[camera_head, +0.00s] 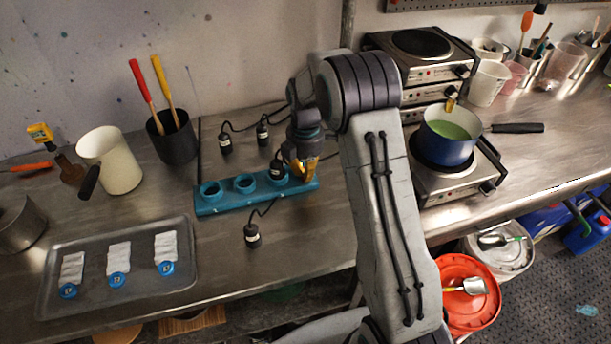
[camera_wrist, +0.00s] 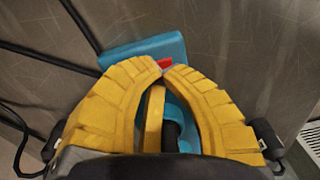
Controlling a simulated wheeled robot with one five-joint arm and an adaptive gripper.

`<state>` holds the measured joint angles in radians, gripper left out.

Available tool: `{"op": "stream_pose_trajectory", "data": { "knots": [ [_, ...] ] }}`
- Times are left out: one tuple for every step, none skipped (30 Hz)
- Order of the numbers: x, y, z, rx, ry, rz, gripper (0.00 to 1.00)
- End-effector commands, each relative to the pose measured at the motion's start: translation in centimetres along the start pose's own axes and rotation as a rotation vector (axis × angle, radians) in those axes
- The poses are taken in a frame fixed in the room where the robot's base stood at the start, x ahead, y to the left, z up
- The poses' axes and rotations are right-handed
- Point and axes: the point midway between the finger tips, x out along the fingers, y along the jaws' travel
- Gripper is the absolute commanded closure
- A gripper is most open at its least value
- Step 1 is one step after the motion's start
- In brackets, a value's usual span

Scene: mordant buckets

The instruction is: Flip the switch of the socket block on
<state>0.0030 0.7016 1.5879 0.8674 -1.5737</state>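The teal socket block (camera_head: 225,208) lies on the metal bench, with round sockets along its top. My gripper (camera_head: 303,176) is over its right end and hides that part in the head view. In the wrist view, the block's end (camera_wrist: 140,52) shows beyond my yellow fingertips (camera_wrist: 169,67). The fingertips are drawn together, with no object seen held between them. A small red switch (camera_wrist: 165,62) shows right at the tips. Whether the tips touch it, and which way it is tilted, I cannot tell.
Black plugs with cords (camera_head: 252,236) lie around the block; one (camera_head: 277,168) is at its right socket. A black pot with tool handles (camera_head: 173,145) stands behind left. A tray (camera_head: 205,280) is front left. Hotplates with a blue pot (camera_head: 447,150) are right.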

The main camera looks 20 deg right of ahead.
Motion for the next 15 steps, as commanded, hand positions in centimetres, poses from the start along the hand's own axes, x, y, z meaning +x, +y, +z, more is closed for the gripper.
{"op": "stream_pose_trajectory", "data": {
  "knots": [
    [0.7, -0.14, 0.0, 0.0, 0.0, 0.012, 1.0],
    [0.7, -0.12, 0.0, 0.0, 0.0, 0.02, 1.0],
    [0.7, -0.15, 0.0, 0.0, 0.0, 0.027, 1.0],
    [0.72, -0.2, 0.0, 0.0, 0.0, 0.03, 1.0],
    [0.73, -0.25, 0.0, 0.0, 0.0, 0.03, 1.0],
    [0.72, -0.31, -0.01, 0.0, 0.0, 0.029, 1.0],
    [0.71, -0.35, -0.01, 0.0, 0.0, 0.028, 1.0],
    [0.69, -0.39, -0.01, 0.0, 0.0, 0.027, 1.0],
    [0.68, -0.43, -0.01, 0.0, 0.0, 0.025, 1.0],
    [0.67, -0.45, -0.01, 0.0, 0.0, 0.024, 1.0],
    [0.68, -0.47, -0.01, 0.0, 0.0, 0.023, 1.0],
    [0.7, -0.5, -0.01, 0.0, 0.0, 0.022, 1.0],
    [0.71, -0.52, -0.01, 0.0, 0.0, 0.021, 1.0],
    [0.73, -0.53, -0.01, 0.0, 0.0, 0.021, 1.0],
    [0.75, -0.55, -0.01, 0.0, 0.0, 0.02, 1.0]
  ]
}}
